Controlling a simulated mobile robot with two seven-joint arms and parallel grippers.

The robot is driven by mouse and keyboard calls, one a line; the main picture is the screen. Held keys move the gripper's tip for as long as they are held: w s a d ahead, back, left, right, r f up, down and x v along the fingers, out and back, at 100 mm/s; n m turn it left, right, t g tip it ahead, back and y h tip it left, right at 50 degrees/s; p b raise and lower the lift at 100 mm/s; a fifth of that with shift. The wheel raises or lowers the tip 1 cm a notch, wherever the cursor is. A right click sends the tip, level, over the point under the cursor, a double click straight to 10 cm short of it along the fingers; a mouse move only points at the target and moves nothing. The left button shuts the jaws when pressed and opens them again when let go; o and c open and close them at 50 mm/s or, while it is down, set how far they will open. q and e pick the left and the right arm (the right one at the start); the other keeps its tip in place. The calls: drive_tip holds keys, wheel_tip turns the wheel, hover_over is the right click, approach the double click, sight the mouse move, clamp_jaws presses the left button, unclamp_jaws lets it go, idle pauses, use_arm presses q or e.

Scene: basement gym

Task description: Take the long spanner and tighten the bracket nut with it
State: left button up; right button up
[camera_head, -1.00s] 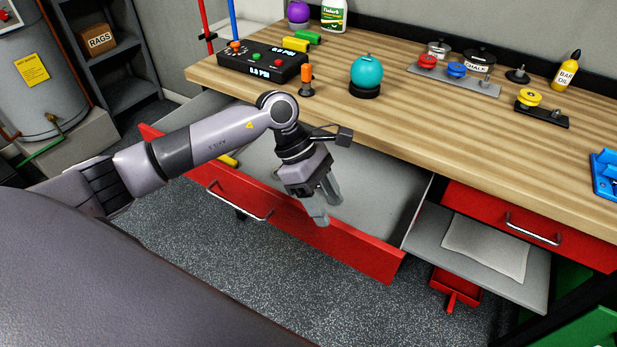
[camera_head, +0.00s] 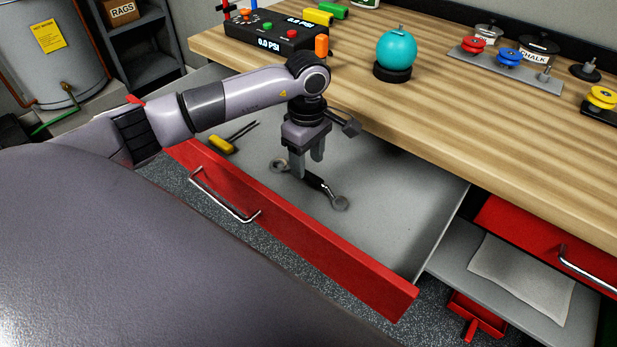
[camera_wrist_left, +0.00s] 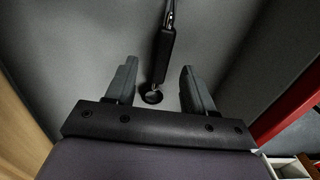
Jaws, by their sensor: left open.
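A spanner with ring-shaped metal ends and a dark grip (camera_head: 318,183) lies on the grey floor of the open red-fronted drawer (camera_head: 290,235). My left gripper (camera_head: 308,170) points down into the drawer over the spanner, its fingers covering part of it. In the left wrist view the spanner's dark grip (camera_wrist_left: 164,58) runs between the two spread fingers (camera_wrist_left: 160,68), with one end near the gripper's palm. The fingers are open, apart from the spanner on both sides. I cannot make out the bracket nut. My right gripper is out of view.
A yellow-handled tool (camera_head: 222,144) lies in the drawer's left part. The wooden bench top (camera_head: 440,120) overhangs the drawer's back. On it stand a gauge box (camera_head: 262,30) and a teal ball (camera_head: 397,50). The drawer's right part is clear.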

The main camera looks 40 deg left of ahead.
use_arm(q)
wheel_tip(320, 180, down, 2)
drive_tip(key=shift+s+d+f, duration=0.1)
drive_tip(key=shift+s+f, duration=0.05)
drive_tip(key=shift+f, duration=0.45)
clamp_jaws()
drive_tip(key=shift+r, duration=0.15)
drive_tip(key=shift+r, duration=0.55)
wheel_tip(320, 180, up, 18)
wheel_tip(320, 180, up, 7)
drive_tip(key=p, duration=0.6)
hover_over(308, 174)
drive_tip(key=shift+f, duration=0.15)
